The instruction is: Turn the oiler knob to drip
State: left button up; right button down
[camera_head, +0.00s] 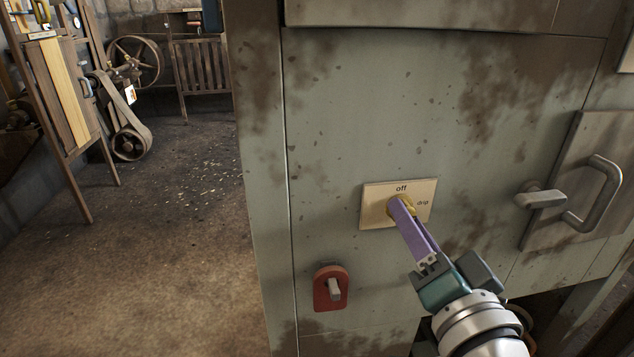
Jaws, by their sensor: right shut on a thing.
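The oiler knob (394,208) is a yellow, brass-like knob on a cream plate (373,206) fixed to a worn grey-green panel. The plate reads "off" above the knob and "drip" to its right. My right gripper (401,206) reaches up from the lower right, its purple fingers shut on the knob. The fingers cover most of the knob, so I cannot tell which mark it points to. My left gripper is not in view.
A red plate with a grey lever (333,289) sits below and left of the knob. A grey handle and latch (597,195) stand out from a door at the right. Open floor (165,270) lies to the left, with a belt-driven machine (128,140) behind.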

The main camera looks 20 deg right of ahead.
jog(key=c, duration=0.6)
grip_release()
jog(key=shift+o, duration=0.2)
jog(key=p+v, duration=0.1)
jog(key=v, duration=0.9)
